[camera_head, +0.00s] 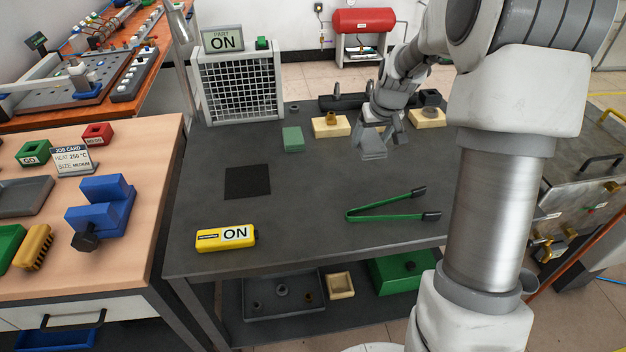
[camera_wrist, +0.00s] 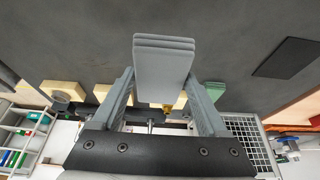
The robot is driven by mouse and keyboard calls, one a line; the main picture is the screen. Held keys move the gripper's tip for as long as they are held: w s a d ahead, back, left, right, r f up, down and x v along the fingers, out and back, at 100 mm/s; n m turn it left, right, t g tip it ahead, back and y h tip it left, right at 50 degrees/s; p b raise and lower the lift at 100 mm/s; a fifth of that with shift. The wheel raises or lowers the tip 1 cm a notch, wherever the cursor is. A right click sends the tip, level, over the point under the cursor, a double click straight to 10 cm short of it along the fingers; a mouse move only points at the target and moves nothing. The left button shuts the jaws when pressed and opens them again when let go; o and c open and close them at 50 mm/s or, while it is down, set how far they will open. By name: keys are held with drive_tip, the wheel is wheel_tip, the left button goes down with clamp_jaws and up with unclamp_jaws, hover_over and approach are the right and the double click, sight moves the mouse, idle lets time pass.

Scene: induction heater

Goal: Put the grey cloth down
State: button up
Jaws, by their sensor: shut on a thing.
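The grey cloth (camera_wrist: 163,62) is a folded, layered pad held between the two fingers of my gripper (camera_wrist: 165,98) in the wrist view. In the head view the cloth (camera_head: 373,146) hangs at the end of my gripper (camera_head: 380,128), over the dark table (camera_head: 300,215). The cloth appears to be above the tabletop, with bare table around it. My gripper is shut on it.
Cream blocks (camera_head: 331,125) and a green block (camera_head: 293,139) lie behind and to the left. Green tongs (camera_head: 390,205) lie in front. The middle of the table is bare.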

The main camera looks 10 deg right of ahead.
drive_tip(key=shift+a+f, duration=0.15)
drive_tip(key=shift+a, duration=0.15)
hover_over(321, 174)
drive_tip(key=s, duration=0.1)
wheel_tip(321, 174, down, 7)
drive_tip(key=shift+r, duration=0.2)
drive_tip(key=shift+f+b, duration=0.4)
drive_tip(key=shift+f, duration=1.6)
drive_tip(key=shift+f, duration=0.3)
drive_tip(key=o, duration=1.1)
drive_tip(key=shift+s, duration=0.1)
